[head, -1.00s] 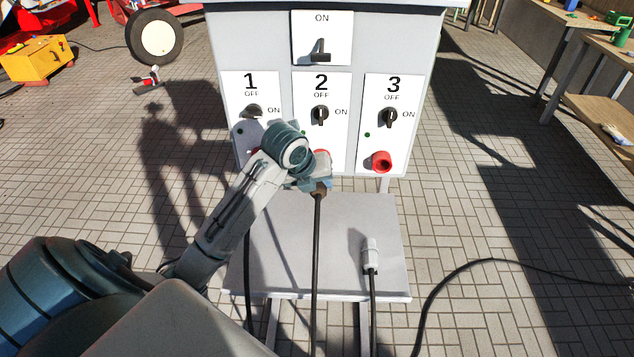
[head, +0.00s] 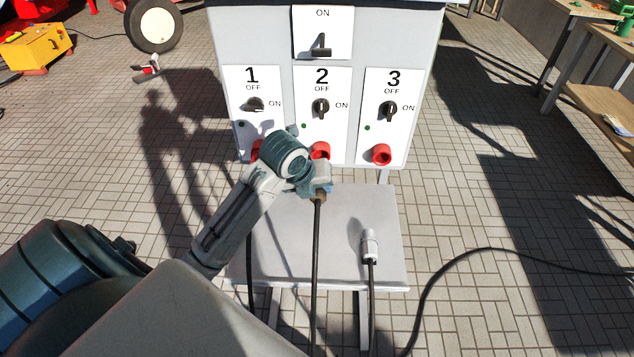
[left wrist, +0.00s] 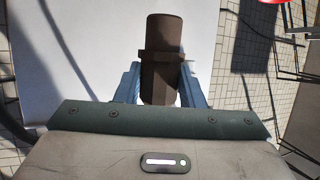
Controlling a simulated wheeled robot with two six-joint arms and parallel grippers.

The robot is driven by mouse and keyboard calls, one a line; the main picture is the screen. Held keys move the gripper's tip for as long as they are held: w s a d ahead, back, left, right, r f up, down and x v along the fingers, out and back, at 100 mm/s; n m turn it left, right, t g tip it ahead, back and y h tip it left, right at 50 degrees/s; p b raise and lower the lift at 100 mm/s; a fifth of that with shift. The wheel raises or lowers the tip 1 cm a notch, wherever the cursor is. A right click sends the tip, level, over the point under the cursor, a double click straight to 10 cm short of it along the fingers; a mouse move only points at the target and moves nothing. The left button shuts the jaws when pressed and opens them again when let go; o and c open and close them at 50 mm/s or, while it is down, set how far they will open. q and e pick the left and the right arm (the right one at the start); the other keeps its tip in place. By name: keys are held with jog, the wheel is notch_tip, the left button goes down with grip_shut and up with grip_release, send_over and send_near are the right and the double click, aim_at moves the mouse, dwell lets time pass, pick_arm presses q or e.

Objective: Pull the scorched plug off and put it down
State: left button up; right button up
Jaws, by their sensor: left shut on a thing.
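My left gripper (head: 318,190) is shut on a brown, scorched-looking plug (head: 319,197), just below and in front of socket 2. In the left wrist view the plug (left wrist: 162,60) stands between the two blue fingers (left wrist: 155,85), its front end free. A dark cable hangs from the plug. The red socket 2 (head: 320,150) on the grey cabinet (head: 345,172) is now visible and empty. My left wrist partly hides the red socket 1 (head: 256,149). The right gripper is not in view.
Below the cabinet is a grey shelf (head: 385,215) with free room. The red socket 3 (head: 381,154) is empty. Switches with ON and OFF labels sit above the sockets.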

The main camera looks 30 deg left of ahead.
aim_at(318, 202)
pick_arm(q)
jog(key=shift+s+d+r+p, duration=0.15)
jog(key=shift+s+d+p, duration=0.2)
jog(key=shift+s, duration=0.3)
jog(key=shift+s+d, duration=0.2)
jog(key=shift+s, duration=0.1)
jog(key=shift+s+d+p, duration=0.55)
jog(key=shift+s, duration=0.25)
jog(key=shift+s+d, duration=0.25)
jog(key=shift+s, duration=0.15)
